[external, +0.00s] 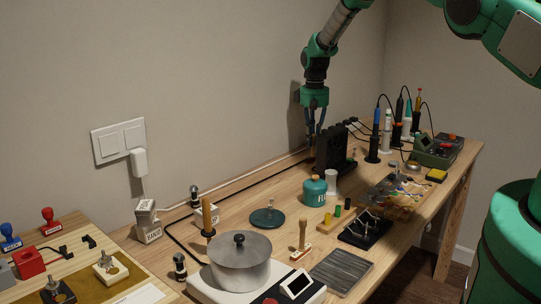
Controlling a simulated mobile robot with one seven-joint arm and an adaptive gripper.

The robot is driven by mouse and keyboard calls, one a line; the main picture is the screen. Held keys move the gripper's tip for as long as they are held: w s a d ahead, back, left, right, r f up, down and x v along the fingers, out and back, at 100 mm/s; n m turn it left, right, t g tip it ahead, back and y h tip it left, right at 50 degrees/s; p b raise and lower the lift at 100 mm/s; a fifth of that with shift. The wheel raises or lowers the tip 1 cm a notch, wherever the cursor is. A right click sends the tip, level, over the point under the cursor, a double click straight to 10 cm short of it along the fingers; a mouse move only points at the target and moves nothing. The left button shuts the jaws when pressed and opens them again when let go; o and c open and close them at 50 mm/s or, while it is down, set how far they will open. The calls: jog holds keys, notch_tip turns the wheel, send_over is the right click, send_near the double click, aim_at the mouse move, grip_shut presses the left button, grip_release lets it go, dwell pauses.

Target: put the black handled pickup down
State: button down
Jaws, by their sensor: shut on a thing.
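My gripper (315,132) points down at the back of the bench, close to the wall and just left of a black upright rack (336,150). It is shut on a small dark thing, taken to be the black handled pickup. Its shape and handle are too small and too hidden by the fingers and rack to make out. I cannot tell whether it touches the bench or the rack. Another dark piece with a pale knob (58,291) and a cream piece with a knob (109,268) sit on the mat at the lower left.
A steel pot (240,262) stands on a white hot plate. A teal bottle (314,190), white spool (331,182) and green disc (267,217) stand mid-bench. A black tray (366,230) lies in front. Upright tools crowd the right. Bare wood shows left of the rack.

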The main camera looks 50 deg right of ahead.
jog(key=c, duration=1.8)
grip_release()
jog(key=shift+o, duration=0.2)
jog(key=shift+r, duration=0.1)
notch_tip(320, 180, up, 12)
jog(key=shift+p, duration=0.4)
jog(key=shift+w, duration=0.1)
jog(key=shift+r, duration=0.1)
